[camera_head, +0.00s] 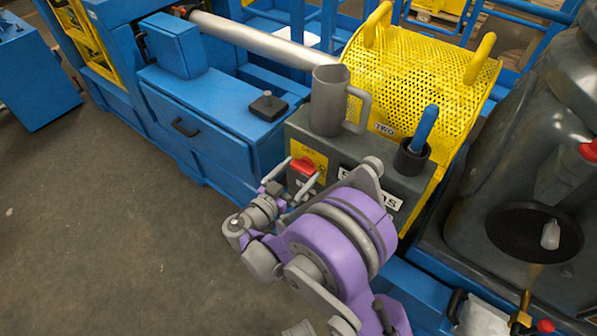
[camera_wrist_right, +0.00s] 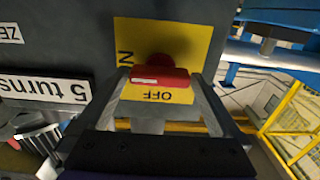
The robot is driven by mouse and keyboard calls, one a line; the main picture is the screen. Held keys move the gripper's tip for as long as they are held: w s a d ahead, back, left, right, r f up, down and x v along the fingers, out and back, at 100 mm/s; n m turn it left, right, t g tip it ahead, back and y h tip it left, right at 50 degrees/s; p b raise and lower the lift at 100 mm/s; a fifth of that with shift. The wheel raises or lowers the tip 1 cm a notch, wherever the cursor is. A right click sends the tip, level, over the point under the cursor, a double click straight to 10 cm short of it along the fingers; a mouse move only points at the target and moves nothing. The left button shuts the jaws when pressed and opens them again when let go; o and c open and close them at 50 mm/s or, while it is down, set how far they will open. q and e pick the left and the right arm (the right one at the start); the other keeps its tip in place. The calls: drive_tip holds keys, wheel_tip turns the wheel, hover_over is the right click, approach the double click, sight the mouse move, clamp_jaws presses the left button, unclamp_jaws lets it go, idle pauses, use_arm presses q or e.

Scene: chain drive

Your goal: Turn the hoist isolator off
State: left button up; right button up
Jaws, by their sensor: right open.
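The hoist isolator is a red handle (camera_head: 303,165) on a yellow plate (camera_head: 318,158) on the grey housing. In the right wrist view the red handle (camera_wrist_right: 160,77) lies crosswise, with a white mark towards its left end. The word OFF stands upside down below it, and an N, part of a word, is at the left. My right gripper (camera_head: 299,188) is open at the isolator. In the wrist view its fingers (camera_wrist_right: 161,92) are on either side of the handle, close to its ends; I cannot tell whether they touch it. My left gripper is out of view.
A grey mug (camera_head: 327,105) and a blue-handled tool in a black cup (camera_head: 412,152) stand on top of the housing. A yellow perforated guard (camera_head: 415,75) is behind. A blue bench (camera_head: 215,110) is at the left, with open floor (camera_head: 90,230) in front.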

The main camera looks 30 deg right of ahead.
drive_tip(key=shift+c, duration=0.3)
drive_tip(key=c, duration=1)
drive_tip(key=shift+n, duration=0.3)
drive_tip(key=n, duration=0.4)
drive_tip(key=n+b, duration=0.1)
drive_tip(key=n, duration=0.4)
drive_tip(key=shift+w+f, duration=0.1)
drive_tip(key=n, duration=0.4)
drive_tip(key=shift+n+b, duration=0.35)
drive_tip(key=shift+n, duration=1.85)
